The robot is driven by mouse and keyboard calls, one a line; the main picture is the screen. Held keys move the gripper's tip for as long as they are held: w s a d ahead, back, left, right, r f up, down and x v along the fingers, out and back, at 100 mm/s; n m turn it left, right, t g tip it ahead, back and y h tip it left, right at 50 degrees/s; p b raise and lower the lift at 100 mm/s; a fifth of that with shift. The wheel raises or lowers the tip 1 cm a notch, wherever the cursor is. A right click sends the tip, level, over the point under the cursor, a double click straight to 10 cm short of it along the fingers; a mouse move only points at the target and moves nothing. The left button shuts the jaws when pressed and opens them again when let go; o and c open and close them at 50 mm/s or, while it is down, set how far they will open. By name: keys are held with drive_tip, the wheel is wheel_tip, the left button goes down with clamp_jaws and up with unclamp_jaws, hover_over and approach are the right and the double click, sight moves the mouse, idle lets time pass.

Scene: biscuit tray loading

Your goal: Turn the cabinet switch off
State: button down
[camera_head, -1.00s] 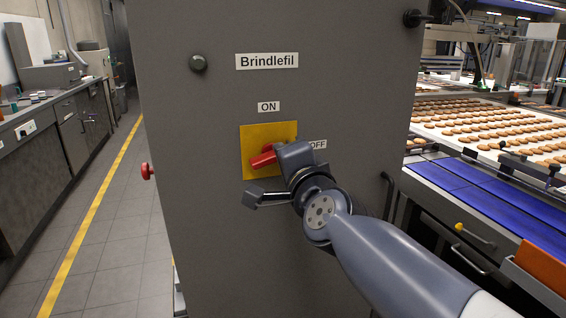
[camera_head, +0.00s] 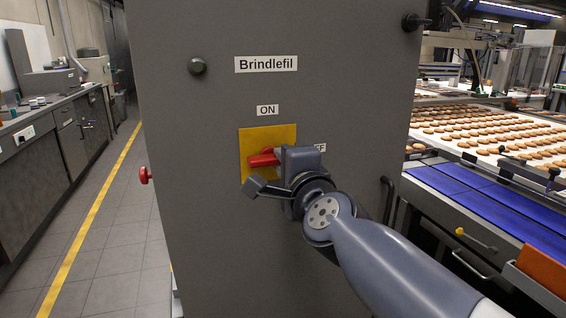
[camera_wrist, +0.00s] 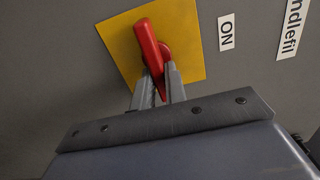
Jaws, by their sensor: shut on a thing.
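The cabinet switch is a red handle (camera_head: 263,160) on a yellow plate (camera_head: 255,136) on the grey cabinet front. The handle lies nearly level in the head view. My gripper (camera_head: 285,163) covers its right part there. In the wrist view the red handle (camera_wrist: 148,45) stands out from the yellow plate (camera_wrist: 188,45). The fingers of my gripper (camera_wrist: 158,78) are shut on its lower end, one on each side. The ON label (camera_head: 267,110) is above the plate. The OFF label (camera_head: 320,148) is to its right, mostly hidden by my gripper.
The cabinet (camera_head: 210,220) carries a Brindlefil sign (camera_head: 266,64) and a dark round knob (camera_head: 197,66). A red button (camera_head: 145,175) sticks out from its left side. A biscuit conveyor (camera_head: 430,123) with blue belts is at right. The floor at left is clear.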

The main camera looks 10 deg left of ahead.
drive_tip(key=c, duration=1.4)
unclamp_jaws()
drive_tip(key=shift+c, duration=0.2)
drive_tip(key=p+v, duration=0.3)
drive_tip(key=v, duration=0.7)
drive_tip(key=shift+s+p, duration=0.35)
drive_tip(key=shift+w+d, duration=0.1)
drive_tip(key=b+x, duration=0.3)
drive_tip(key=x, duration=0.7)
drive_tip(key=shift+w+b, duration=0.3)
drive_tip(key=shift+b, duration=0.05)
drive_tip(key=shift+s, duration=0.1)
